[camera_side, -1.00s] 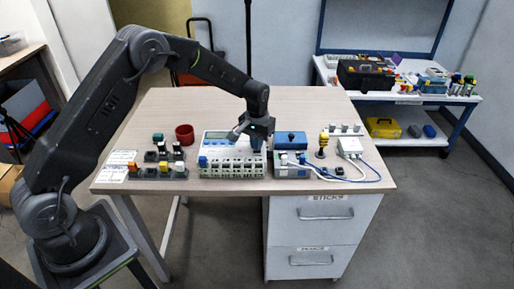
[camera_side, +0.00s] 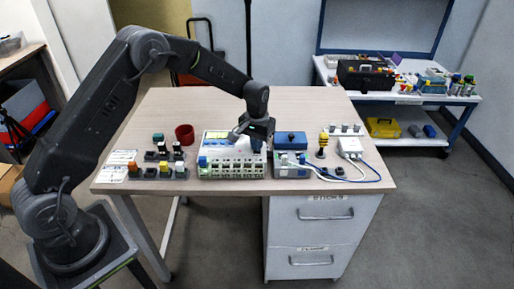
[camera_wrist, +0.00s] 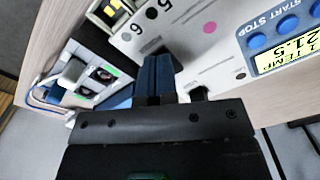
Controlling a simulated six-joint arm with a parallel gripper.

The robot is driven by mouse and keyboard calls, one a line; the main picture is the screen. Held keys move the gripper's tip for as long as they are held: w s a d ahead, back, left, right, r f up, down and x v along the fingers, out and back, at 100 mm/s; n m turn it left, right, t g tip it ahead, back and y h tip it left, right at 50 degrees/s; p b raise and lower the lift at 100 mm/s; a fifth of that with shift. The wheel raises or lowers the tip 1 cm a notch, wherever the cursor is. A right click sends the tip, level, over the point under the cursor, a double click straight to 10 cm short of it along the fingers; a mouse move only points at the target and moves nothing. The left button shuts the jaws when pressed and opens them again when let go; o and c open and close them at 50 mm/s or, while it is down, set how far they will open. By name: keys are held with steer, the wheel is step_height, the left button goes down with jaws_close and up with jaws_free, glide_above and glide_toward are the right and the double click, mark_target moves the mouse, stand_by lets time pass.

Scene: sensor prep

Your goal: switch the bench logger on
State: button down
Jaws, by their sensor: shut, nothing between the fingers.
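The bench logger (camera_side: 232,168) is a white box with a row of terminals along its front, standing mid-table. Its display (camera_side: 216,134) is lit yellow-green. In the wrist view the lit display (camera_wrist: 291,50) reads TEMP and 21.5, beside blue buttons (camera_wrist: 257,41) marked START and STOP. My gripper (camera_side: 257,148) is over the right end of the logger. In the wrist view its fingers (camera_wrist: 157,62) are shut and empty, close over the logger's face. They hide part of that face, and I cannot tell whether they touch it.
A blue-topped box (camera_side: 291,141) and a white unit with cables (camera_side: 350,148) stand to the right. The back of the table is clear.

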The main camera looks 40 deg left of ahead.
steer(key=shift+r, duration=3.1)
steer(key=shift+r, duration=0.1)
steer(key=s+d+r+m+t, duration=0.1)
steer(key=s+d+r+t, duration=0.2)
steer(key=s+r, duration=1.2)
steer(key=s+r+m+t, duration=0.1)
steer(key=s, duration=0.7)
steer(key=s+d+r+m+t, duration=0.1)
steer(key=s, duration=0.8)
steer(key=shift+d+r+t, duration=0.3)
steer(key=shift+r, duration=0.05)
